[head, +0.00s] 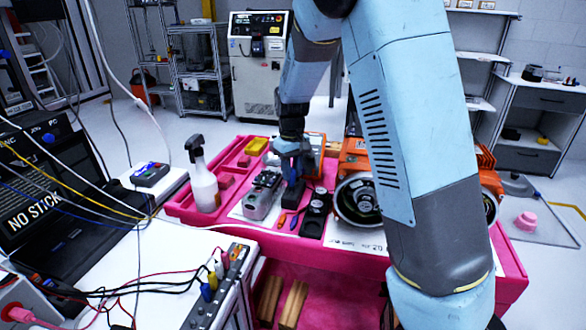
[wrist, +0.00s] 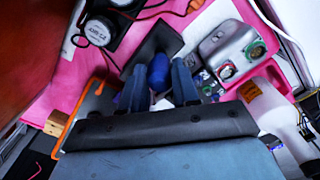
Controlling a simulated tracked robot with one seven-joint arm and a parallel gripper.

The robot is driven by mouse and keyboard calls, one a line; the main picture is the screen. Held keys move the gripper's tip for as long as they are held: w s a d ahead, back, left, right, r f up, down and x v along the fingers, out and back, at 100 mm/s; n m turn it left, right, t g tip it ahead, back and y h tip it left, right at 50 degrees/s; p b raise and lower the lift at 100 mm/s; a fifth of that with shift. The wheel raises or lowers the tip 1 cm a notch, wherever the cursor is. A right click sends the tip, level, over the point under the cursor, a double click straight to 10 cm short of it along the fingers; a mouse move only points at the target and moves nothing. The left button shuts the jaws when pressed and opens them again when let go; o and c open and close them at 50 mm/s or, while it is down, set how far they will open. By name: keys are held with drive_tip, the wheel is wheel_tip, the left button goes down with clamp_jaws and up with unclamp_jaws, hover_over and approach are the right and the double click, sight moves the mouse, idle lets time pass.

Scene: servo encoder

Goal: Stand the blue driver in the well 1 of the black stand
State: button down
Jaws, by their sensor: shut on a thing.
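My gripper (wrist: 158,88) is shut on the blue driver (wrist: 158,70); its rounded blue end shows between the two fingers in the wrist view. In the head view my gripper (head: 293,162) is over the middle of the pink workbench, and the driver cannot be made out clearly there. A dark, flat-topped block, which looks like the black stand (wrist: 156,42), lies just beyond the driver in the wrist view. The driver and fingers cover part of it, so well 1 cannot be made out. I cannot tell whether the driver touches the stand.
A grey metal housing (head: 262,196) and a white spray bottle (head: 204,182) stand left of my gripper. A black device with a round face (head: 315,214) and a large round-faced unit (head: 358,200) are to the right. Cables hang across the left foreground.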

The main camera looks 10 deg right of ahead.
drive_tip(key=c, duration=0.8)
unclamp_jaws()
drive_tip(key=shift+o, duration=0.2)
drive_tip(key=shift+c, duration=0.4)
drive_tip(key=shift+r, duration=0.15)
